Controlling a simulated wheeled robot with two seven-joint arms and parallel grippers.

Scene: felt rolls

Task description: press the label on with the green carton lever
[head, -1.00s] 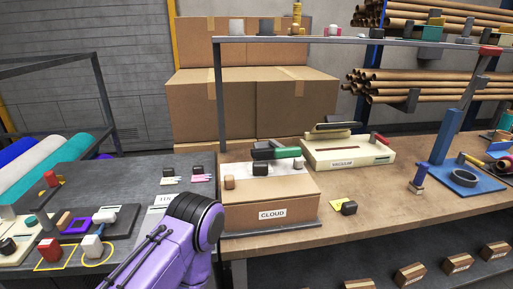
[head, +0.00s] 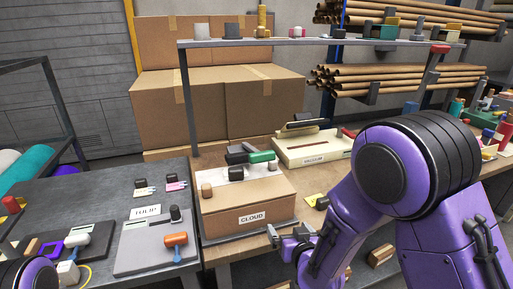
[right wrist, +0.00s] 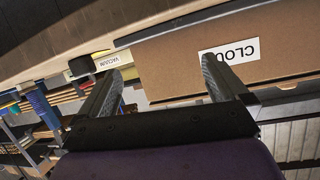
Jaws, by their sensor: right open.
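The carton marked CLOUD (head: 245,206) stands on a dark base at the left end of the wooden bench. The green lever (head: 262,157) lies across its top, beside a dark block and a white sheet. The CLOUD label (head: 252,217) is on the carton's front face; it also shows upside down in the right wrist view (right wrist: 228,52). My right gripper (head: 287,236) is open and empty, low in front of the carton and apart from the lever. Its two fingers also show in the right wrist view (right wrist: 160,75). My left gripper is out of view.
A dark table at left holds a TULIP card (head: 146,211) and a grey panel with an orange-handled lever (head: 176,240). A cream VACUUM device (head: 312,147) stands behind right of the carton. A yellow piece (head: 322,203) lies beside the carton. A grey rail runs overhead.

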